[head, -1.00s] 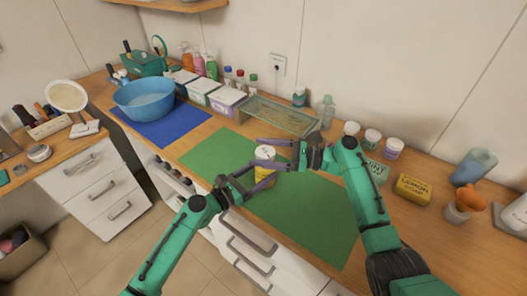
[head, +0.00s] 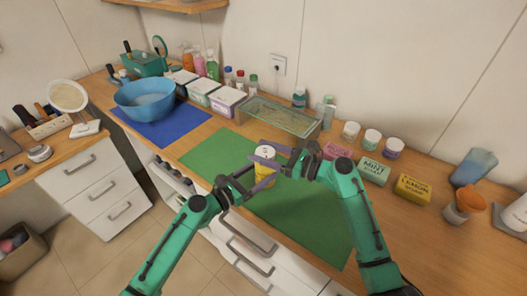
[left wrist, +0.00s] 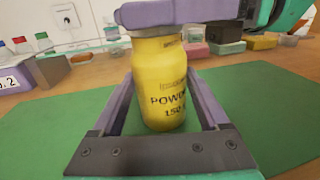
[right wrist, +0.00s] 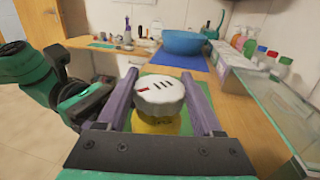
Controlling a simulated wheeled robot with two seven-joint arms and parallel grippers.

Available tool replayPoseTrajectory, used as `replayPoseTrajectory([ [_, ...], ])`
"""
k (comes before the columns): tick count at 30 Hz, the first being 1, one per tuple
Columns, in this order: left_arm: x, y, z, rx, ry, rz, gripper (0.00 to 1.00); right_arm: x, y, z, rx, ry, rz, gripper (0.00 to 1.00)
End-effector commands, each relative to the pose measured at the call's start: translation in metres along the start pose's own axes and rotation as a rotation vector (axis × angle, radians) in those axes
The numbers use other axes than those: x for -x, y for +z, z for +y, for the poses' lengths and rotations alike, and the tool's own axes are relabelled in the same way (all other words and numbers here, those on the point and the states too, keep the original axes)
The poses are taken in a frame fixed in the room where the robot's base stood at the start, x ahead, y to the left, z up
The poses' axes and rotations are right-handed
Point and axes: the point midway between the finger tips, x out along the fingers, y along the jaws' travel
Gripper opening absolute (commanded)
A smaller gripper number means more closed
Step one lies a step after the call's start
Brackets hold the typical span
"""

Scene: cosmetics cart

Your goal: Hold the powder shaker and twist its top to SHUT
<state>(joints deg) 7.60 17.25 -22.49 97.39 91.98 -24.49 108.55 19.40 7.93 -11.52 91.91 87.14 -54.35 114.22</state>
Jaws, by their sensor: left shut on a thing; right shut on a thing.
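The powder shaker has a yellow body (head: 266,174) with a white top (head: 265,152) and stands upright over the green mat (head: 302,215). My left gripper (head: 254,181) is shut on the yellow body, with a finger on each side in the left wrist view (left wrist: 162,95). My right gripper (head: 268,157) is shut on the white top from the other side. In the right wrist view the top (right wrist: 160,95) shows dark slots and a small red mark between the fingers. I cannot tell whether the base touches the mat.
A glass-topped tray (head: 280,116) stands behind the mat. A blue bowl (head: 145,98) sits on a blue mat (head: 168,131) at the left. Soap boxes (head: 374,171), small jars (head: 372,139) and an orange-topped item (head: 468,201) line the right. The green mat's right part is clear.

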Motion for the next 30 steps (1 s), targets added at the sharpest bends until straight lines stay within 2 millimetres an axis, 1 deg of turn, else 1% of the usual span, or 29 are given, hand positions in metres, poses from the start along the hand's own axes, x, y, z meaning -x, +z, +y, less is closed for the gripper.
replayPoseTrajectory([
  [1, -0.0002, -0.0002, -0.001, -0.001, -0.003, 0.0, 0.2, 0.0003, -0.0038, 0.0016, -0.002, -0.035, 0.006, 0.12],
  [6, -0.0002, 0.0, -0.0011, 0.0, -0.003, 0.0, 0.2, 0.0001, -0.0042, 0.001, -0.006, -0.16, 0.005, 0.12],
  [15, -0.0005, 0.0004, -0.0014, 0.0, -0.004, -0.001, 0.2, -0.0001, -0.0043, 0.0002, -0.006, -0.307, 0.005, 0.12],
  [21, -0.0006, 0.0006, -0.0015, 0.001, -0.004, -0.002, 0.2, 0.0007, -0.0036, -0.0004, -0.004, -0.345, 0.004, 0.12],
  [30, -0.0007, 0.0009, -0.0013, 0.001, -0.003, -0.003, 0.2, 0.0009, -0.0035, -0.0007, -0.004, -0.349, 0.005, 0.12],
])
